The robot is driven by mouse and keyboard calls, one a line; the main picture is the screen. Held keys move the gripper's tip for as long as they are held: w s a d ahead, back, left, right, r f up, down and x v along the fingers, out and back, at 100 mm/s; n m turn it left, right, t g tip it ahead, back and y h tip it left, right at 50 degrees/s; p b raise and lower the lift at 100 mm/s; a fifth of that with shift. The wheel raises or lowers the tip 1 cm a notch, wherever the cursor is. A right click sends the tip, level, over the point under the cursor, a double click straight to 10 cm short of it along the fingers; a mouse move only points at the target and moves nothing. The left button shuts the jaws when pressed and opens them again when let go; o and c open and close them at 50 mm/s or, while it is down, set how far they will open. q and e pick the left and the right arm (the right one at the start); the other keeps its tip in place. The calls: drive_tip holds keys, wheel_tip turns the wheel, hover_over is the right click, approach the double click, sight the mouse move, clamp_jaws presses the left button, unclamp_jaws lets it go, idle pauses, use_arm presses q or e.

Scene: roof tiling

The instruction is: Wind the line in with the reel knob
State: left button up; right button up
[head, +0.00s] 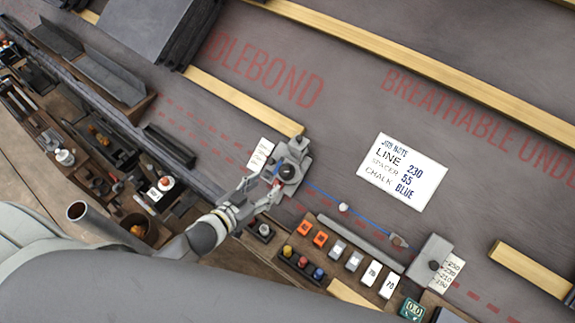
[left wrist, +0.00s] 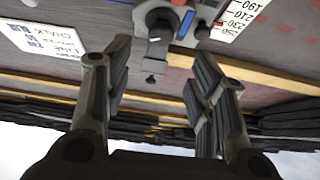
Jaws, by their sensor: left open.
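The chalk-line reel (head: 291,170) is a grey block with a dark round top, at the middle of the roof. It also shows in the left wrist view with its crank arm (left wrist: 158,50) and small dark reel knob (left wrist: 151,79). The blue line (head: 325,196) runs from the reel down right past a white ball to a grey-brown tip (head: 398,240). My left gripper (head: 268,183) is open, its fingers close to the reel's left side. In the left wrist view, the knob appears between the spread fingers, not gripped; contact cannot be told. My right gripper is not in view.
A job note (head: 402,170) reads line 230, spacer 55, chalk blue. A grey block (head: 430,262) with a number scale stands lower right. Chalk bottles (head: 303,261) and coloured switches line the front bench. Wooden battens (head: 245,101) and stacked slates (head: 150,30) lie behind.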

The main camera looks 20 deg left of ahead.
sight(284, 171)
use_arm(q)
drive_tip(key=x, duration=0.8)
drive_tip(key=shift+w+d+f+b, duration=0.1)
drive_tip(key=shift+w+f+b, duration=0.05)
drive_tip(key=shift+w+b, duration=0.2)
drive_tip(key=shift+w+d+f, duration=0.15)
drive_tip(key=shift+w+f, duration=0.05)
drive_tip(key=shift+w, duration=0.2)
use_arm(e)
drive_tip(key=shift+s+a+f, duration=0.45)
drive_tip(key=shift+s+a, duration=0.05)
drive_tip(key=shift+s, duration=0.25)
use_arm(q)
drive_tip(key=shift+c, duration=0.3)
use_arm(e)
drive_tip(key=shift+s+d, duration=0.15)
use_arm(q)
drive_tip(key=c, duration=0.9)
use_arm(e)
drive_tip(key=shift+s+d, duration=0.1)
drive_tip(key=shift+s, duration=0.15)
